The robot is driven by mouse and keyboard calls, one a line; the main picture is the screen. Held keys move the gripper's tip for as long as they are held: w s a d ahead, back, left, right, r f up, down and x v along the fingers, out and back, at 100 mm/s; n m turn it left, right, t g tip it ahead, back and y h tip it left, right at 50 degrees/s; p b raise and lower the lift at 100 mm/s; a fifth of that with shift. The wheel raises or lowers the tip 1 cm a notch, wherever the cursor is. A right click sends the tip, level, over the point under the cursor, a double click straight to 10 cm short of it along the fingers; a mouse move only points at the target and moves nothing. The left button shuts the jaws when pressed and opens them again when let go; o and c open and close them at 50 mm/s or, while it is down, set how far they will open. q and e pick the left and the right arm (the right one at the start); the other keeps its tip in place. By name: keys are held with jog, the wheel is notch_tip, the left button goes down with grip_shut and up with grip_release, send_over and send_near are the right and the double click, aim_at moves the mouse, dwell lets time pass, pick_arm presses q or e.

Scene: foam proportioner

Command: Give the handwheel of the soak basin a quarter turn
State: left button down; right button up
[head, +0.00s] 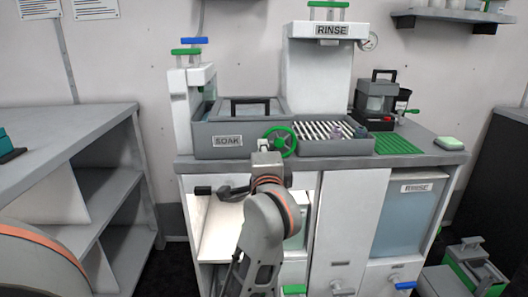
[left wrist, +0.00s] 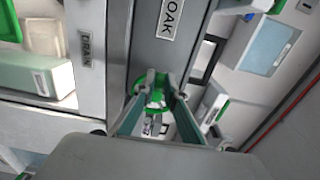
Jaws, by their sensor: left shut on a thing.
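The soak basin (head: 225,140) is a grey box with a SOAK label, set into the worktop at the left. Its green handwheel (head: 289,139) is on the front face near the right corner. My left gripper (head: 266,149) is at the handwheel, partly hidden behind my own wrist. In the left wrist view the fingers (left wrist: 163,82) are shut on the green handwheel (left wrist: 155,98), below the SOAK label (left wrist: 170,18). My right gripper is in neither view.
A slatted tray (head: 330,147) with small items adjoins the basin on the right. A green mat (head: 397,143) and a dark-based machine (head: 375,103) stand farther right. The cabinet (head: 345,215) below has an open bay at the left. A grey shelf unit (head: 75,160) stands left.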

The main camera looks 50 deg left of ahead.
pick_arm(q)
jog(key=c, duration=2.1)
grip_release()
jog(key=shift+f, duration=0.1)
jog(key=v, duration=0.7)
jog(key=shift+s+d, duration=0.2)
